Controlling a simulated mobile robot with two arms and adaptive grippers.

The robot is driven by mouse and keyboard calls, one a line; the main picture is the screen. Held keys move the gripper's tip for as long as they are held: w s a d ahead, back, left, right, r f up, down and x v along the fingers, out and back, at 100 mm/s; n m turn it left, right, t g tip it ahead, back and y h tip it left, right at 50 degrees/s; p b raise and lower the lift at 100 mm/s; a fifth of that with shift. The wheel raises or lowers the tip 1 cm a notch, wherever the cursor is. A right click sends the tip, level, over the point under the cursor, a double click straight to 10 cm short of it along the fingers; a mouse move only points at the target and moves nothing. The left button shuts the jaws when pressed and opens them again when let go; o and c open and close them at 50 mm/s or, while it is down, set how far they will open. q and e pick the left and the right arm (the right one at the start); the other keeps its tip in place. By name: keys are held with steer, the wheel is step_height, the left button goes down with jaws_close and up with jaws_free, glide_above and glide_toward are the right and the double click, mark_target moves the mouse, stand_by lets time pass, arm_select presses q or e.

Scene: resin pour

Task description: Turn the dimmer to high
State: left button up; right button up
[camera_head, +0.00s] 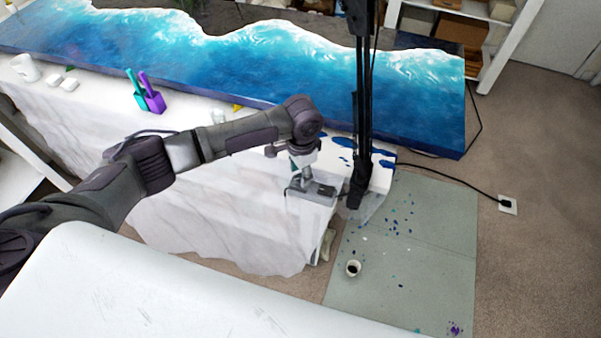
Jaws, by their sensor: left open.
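My left arm reaches in from the left across the white-covered table. My left gripper (312,192) points down over the table's right end, its jaws open, just left of the foot of a black upright stand (362,100). A dark part (357,187) low on this stand is close beside the gripper. I cannot clearly make out a dimmer or its setting; the gripper may cover it. My right gripper is not in view.
A blue-and-white wave resin panel (240,65) lies along the table's far side. Teal and purple brushes (148,95) stand left. A small cup (353,268) sits on a paint-spotted grey mat (430,265).

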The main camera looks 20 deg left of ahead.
arm_select(q)
steer(key=shift+f, duration=1.05)
jaws_close()
